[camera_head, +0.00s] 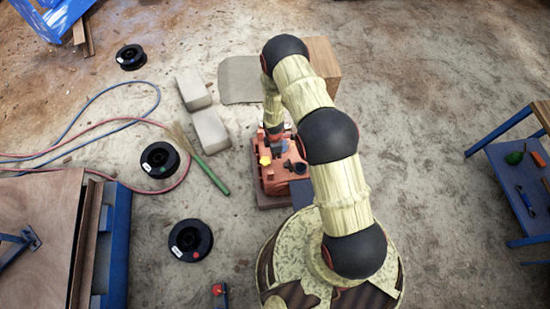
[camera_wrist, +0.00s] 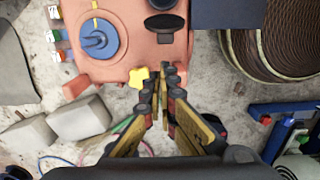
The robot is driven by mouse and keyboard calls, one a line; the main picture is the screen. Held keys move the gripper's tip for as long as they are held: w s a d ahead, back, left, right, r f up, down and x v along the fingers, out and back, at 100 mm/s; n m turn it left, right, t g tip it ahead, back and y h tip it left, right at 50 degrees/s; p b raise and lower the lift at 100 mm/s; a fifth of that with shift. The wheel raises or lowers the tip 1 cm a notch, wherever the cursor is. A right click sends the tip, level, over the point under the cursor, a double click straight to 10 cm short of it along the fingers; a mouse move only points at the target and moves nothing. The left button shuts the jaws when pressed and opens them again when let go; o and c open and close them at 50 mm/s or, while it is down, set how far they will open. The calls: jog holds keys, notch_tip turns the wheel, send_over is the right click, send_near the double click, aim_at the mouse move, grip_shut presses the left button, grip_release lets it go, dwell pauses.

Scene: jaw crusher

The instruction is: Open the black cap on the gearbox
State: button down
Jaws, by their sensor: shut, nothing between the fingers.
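The orange gearbox (camera_head: 272,184) stands in the middle of the head view, under the end of my arm. It fills the top of the wrist view (camera_wrist: 120,62). A black oval cap (camera_wrist: 163,22) lies on its top face, with a second black round part (camera_wrist: 160,4) cut off by the upper edge. A blue round part with a handle (camera_wrist: 98,40) is to the left, and a yellow knob (camera_wrist: 139,77) is at the near edge. My gripper (camera_wrist: 163,76) is shut and empty, its fingertips at the gearbox's near edge, beside the yellow knob and apart from the cap.
Pale blocks (camera_head: 210,131) and a green-handled broom (camera_head: 204,166) lie left of the gearbox. Black spools (camera_head: 190,240) and hoses (camera_head: 70,135) are farther left. A wooden box (camera_head: 321,60) stands behind my arm. Blue-framed tables stand at the left (camera_head: 117,245) and right (camera_head: 495,165).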

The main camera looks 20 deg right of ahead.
jog(key=shift+s+d+r, duration=0.1)
jog(key=shift+d+r, duration=0.05)
jog(key=shift+r, duration=0.4)
jog(key=shift+d+r, duration=0.1)
jog(key=shift+r, duration=0.45)
jog(key=s+d+r+m+g, duration=0.1)
jog(key=s+r+m+g, duration=0.25)
jog(key=s+m, duration=0.4)
jog(key=s+a+r+m+t, duration=0.1)
jog(key=s+r+m, duration=0.2)
jog(key=r, duration=1.3)
jog(key=s+r+m, duration=0.2)
jog(key=r+m, duration=0.1)
jog(key=r, duration=1.3)
jog(key=s+a+r+m+t, duration=0.1)
jog(key=s+r+t, duration=0.3)
jog(key=r, duration=1)
jog(key=s+a+r+m+t, duration=0.1)
jog(key=s+r+t, duration=0.3)
jog(key=r, duration=1)
jog(key=s, duration=0.3)
jog(key=shift+a+y, duration=0.3)
jog(key=shift+a, duration=0.1)
